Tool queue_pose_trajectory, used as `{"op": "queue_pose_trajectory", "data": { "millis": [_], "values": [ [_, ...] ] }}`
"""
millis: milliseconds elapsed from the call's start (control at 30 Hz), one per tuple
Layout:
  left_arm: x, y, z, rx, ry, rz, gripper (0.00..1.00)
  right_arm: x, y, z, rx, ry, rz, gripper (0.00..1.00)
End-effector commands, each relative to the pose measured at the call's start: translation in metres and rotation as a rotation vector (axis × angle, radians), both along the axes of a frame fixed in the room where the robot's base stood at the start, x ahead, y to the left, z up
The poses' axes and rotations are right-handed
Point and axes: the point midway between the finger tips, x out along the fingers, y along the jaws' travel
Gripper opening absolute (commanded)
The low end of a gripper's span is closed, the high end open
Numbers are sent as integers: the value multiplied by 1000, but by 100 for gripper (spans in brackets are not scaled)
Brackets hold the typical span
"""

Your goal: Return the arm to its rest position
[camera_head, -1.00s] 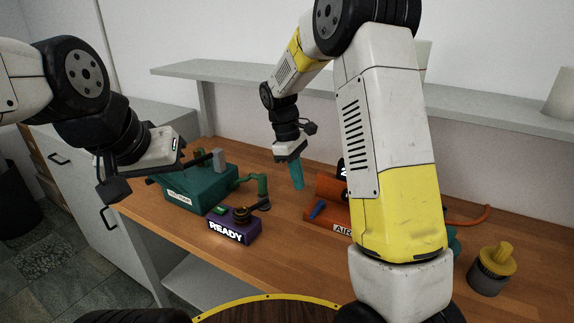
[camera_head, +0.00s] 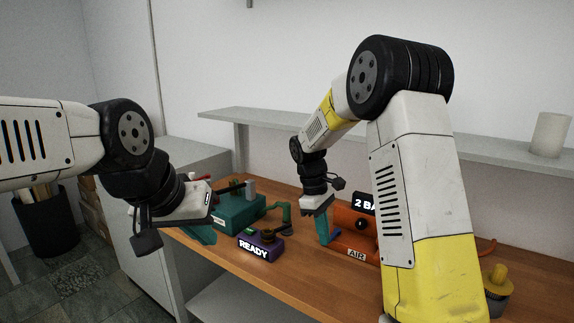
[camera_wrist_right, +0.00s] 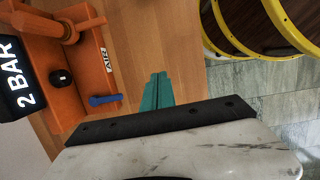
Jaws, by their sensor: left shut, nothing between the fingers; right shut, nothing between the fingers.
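My right arm stands on the right side of the head view, bent high at the elbow, with its forearm reaching down over the bench. My right gripper (camera_head: 322,228) has teal fingers that point down, held together and empty, just left of the orange air unit. The same fingers show closed in the right wrist view (camera_wrist_right: 157,92), over bare wood. My left arm comes in from the left. My left gripper (camera_head: 203,236) is shut and empty in front of the green machine, near the bench's left end.
An orange air unit (camera_head: 350,217) with a "2 BAR" display and blue lever (camera_wrist_right: 103,100) is close to my right gripper. A purple box reading "READY" (camera_head: 262,243) and a green machine (camera_head: 237,212) stand left. A yellow-topped part (camera_head: 498,280) is right. A grey shelf (camera_head: 270,122) runs behind.

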Motion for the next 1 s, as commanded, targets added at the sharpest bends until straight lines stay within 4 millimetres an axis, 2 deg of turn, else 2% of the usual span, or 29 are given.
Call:
{"op": "queue_pose_trajectory", "data": {
  "millis": [333, 567, 767, 1000],
  "values": [
    [0, 0, 0, 0, 0, 0, 0, -15, -8, 30, 52, -67, -88, 0],
    [0, 0, 0, 0, 0, 0, 0, -37, -16, 62, 113, -144, -192, 0],
    [0, 0, 0, 0, 0, 0, 0, -72, -26, 100, 201, -248, -338, 0],
    [0, 0, 0, 0, 0, 0, 0, -141, -38, 144, 358, -421, -593, 0]
  ]
}}
